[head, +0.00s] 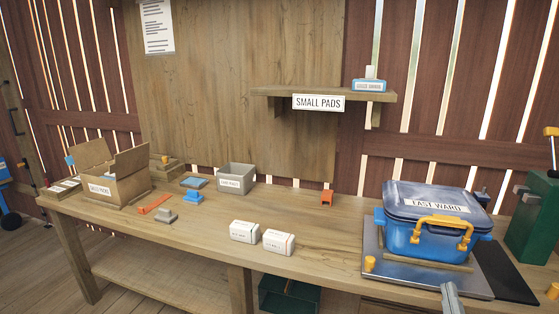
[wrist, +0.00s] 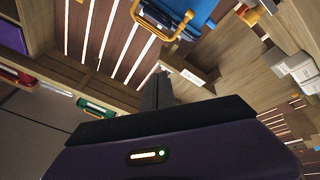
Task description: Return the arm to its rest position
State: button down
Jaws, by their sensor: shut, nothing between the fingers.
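My gripper (wrist: 157,78) shows in the wrist view as dark fingers held together, with nothing between them. In the head view only a grey tip of my gripper (head: 451,290) shows at the bottom edge, in front of the blue bin. In the wrist view the bin (wrist: 195,12) is at the top, apart from the fingers. Most of my arm is out of view.
The wooden bench (head: 205,238) carries two white boxes (head: 244,231) (head: 278,242), an open grey bin (head: 236,178) and an open cardboard box (head: 120,190). A shelf (head: 270,92) labelled SMALL PADS is on the wall. A green case (head: 533,225) stands at far right.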

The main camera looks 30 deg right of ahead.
jog(key=s+a+f+m+t+y, duration=0.1)
jog(key=a+f+y, duration=0.1)
jog(key=a, duration=0.4)
jog(key=s+a+f+m+y, duration=0.1)
jog(key=s+a+y, duration=0.15)
jog(key=a, duration=0.45)
jog(key=s+a+f+m+t+y, duration=0.1)
jog(key=a+f+y, duration=0.15)
jog(key=a, duration=0.35)
jog(key=s+a+f+n+g+y, duration=0.1)
jog(key=s+a+n+g+y, duration=0.1)
jog(key=s+a+y, duration=0.6)
jog(key=s+a, duration=0.3)
jog(key=a, duration=0.1)
jog(key=shift+a+f+n+g+p, duration=0.3)
jog(key=shift+a+p, duration=0.1)
